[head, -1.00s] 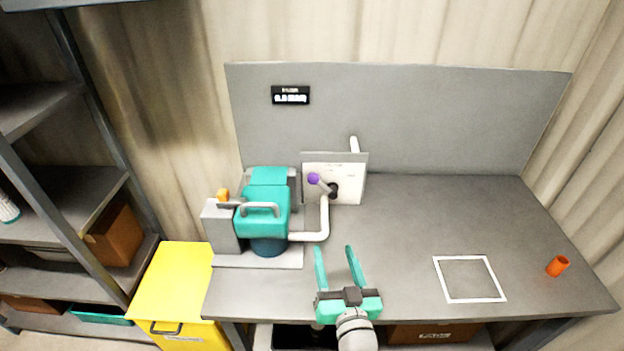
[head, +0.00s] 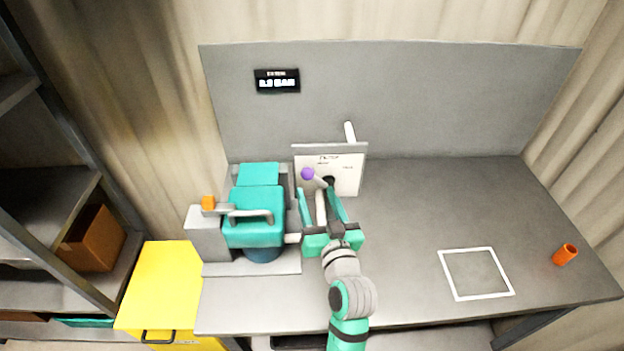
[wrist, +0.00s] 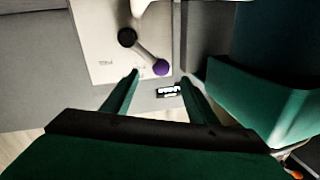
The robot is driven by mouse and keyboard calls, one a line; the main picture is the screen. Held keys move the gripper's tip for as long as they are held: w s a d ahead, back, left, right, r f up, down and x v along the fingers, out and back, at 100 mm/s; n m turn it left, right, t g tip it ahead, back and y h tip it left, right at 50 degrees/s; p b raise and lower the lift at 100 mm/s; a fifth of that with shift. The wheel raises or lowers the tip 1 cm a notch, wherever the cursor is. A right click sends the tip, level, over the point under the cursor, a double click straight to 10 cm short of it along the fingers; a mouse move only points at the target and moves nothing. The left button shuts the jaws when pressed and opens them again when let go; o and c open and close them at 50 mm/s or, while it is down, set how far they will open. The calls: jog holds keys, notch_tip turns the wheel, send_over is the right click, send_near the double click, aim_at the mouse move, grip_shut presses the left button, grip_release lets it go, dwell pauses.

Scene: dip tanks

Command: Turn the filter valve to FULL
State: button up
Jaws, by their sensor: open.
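The filter valve is a lever with a purple knob (head: 307,174) on a dark hub, in front of a white panel (head: 348,176) with small print. In the head view the lever points up and to the left from the hub. In the wrist view the purple knob (wrist: 161,67) lies just beyond and between my fingertips, and the dark hub (wrist: 127,37) is farther off. My gripper (head: 319,190) is open, with its teal fingers reaching toward the lever. I see no contact with the knob. The panel's small lettering is too blurred to read fully.
A teal pump unit (head: 256,215) with a grey handle stands close to the left of my gripper. A pale pipe passes near my fingers. A dark display (head: 277,81) hangs on the grey back board. The bench right of my gripper is clear up to a white square outline (head: 475,273) and an orange cup (head: 565,254).

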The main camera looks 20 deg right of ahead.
aim_at(311, 178)
jog(key=shift+w+d, duration=0.15)
jog(key=shift+w, duration=1.4)
jog(key=shift+w+d, duration=0.15)
jog(key=shift+w, duration=1.4)
